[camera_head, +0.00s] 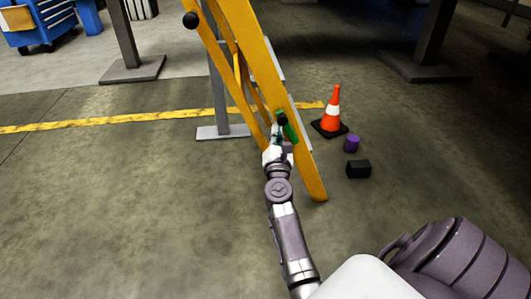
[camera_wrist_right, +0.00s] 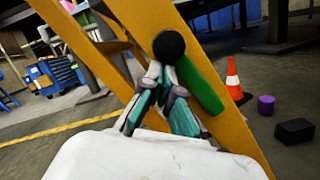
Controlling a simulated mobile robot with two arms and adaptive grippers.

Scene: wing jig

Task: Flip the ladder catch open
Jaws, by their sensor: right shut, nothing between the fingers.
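A yellow stepladder (camera_head: 262,70) stands on the floor in the middle of the head view. A green catch (camera_head: 290,130) with a round black knob (camera_head: 282,117) sits low on its near rail. In the right wrist view the green catch (camera_wrist_right: 201,86) lies tilted along the yellow rail, and the black knob (camera_wrist_right: 169,45) is just beyond my fingertips. My right gripper (camera_head: 279,138) is shut and empty, right at the catch; its fingers also show in the right wrist view (camera_wrist_right: 162,80). I cannot tell whether they touch the knob. My left gripper is not in view.
An orange cone (camera_head: 332,110), a purple cylinder (camera_head: 351,144) and a black box (camera_head: 358,169) stand on the floor right of the ladder. Another black knob (camera_head: 190,20) is higher on the ladder. A blue tool cart (camera_head: 38,25) is far left. The floor at left is clear.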

